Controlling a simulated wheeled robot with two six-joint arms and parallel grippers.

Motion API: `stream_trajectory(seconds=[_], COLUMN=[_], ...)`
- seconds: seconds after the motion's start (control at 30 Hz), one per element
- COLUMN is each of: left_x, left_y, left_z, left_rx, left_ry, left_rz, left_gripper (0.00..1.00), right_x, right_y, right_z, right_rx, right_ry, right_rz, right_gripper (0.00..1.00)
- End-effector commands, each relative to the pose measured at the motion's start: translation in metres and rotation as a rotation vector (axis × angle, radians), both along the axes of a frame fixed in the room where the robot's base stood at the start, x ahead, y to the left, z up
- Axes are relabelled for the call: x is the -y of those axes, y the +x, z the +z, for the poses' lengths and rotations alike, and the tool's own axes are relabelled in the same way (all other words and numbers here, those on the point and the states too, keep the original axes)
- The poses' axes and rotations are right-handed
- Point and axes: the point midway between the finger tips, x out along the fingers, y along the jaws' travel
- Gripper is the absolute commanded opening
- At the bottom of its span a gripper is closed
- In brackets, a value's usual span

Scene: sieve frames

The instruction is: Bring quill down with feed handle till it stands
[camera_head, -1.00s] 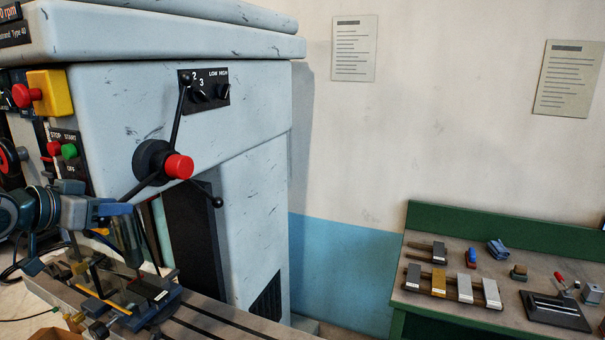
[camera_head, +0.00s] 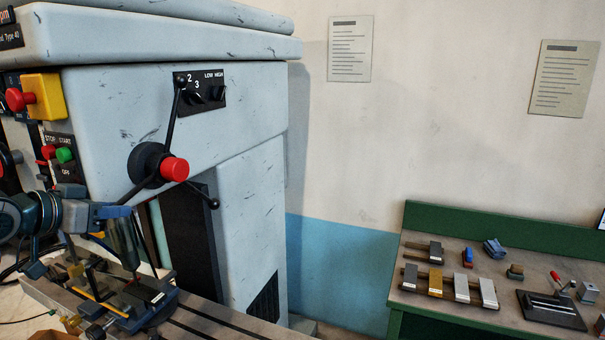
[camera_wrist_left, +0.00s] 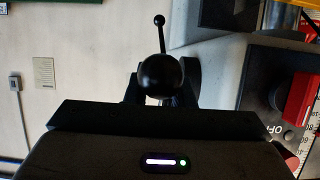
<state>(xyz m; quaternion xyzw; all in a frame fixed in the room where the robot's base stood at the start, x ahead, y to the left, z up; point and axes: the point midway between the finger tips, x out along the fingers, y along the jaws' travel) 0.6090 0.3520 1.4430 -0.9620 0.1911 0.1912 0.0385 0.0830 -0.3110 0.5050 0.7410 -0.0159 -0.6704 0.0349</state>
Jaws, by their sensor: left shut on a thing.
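The feed handle has a black hub with a red cap (camera_head: 174,169) on the side of the grey machine head. One spoke points up and one points down to the right, each with a black knob. A third spoke (camera_head: 137,192) runs down to the left towards my left gripper (camera_head: 122,211). In the left wrist view a black ball knob (camera_wrist_left: 160,75) sits between the jaws of my left gripper, which is shut on it. A grey cylinder (camera_head: 122,242) shows below the gripper; I cannot tell if it is the quill. My right gripper is out of view.
A vise (camera_head: 150,292) stands on the slotted machine table (camera_head: 215,322) below the gripper. Stop and start buttons (camera_head: 58,154) and a yellow box with a red button (camera_head: 42,96) are close by. A green bench (camera_head: 420,215) with tools stands at the right.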

Motion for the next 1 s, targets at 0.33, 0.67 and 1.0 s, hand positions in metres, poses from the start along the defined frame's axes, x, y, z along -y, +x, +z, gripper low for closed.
stream_trajectory(seconds=[0.33,0.67,1.0], left_x=[0.001,0.002,0.003], left_y=[0.001,0.003,0.005], left_z=[-0.007,-0.018,-0.029], left_rx=[-0.001,-0.005,-0.010], left_ry=[0.002,0.001,0.001], left_rz=[-0.001,-0.003,-0.004], left_gripper=[0.00,0.00,0.00], right_x=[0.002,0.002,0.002], right_y=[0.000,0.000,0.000], right_z=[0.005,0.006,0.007], right_rx=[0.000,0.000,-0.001], right_ry=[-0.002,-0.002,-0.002], right_rz=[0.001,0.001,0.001], right_gripper=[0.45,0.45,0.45])
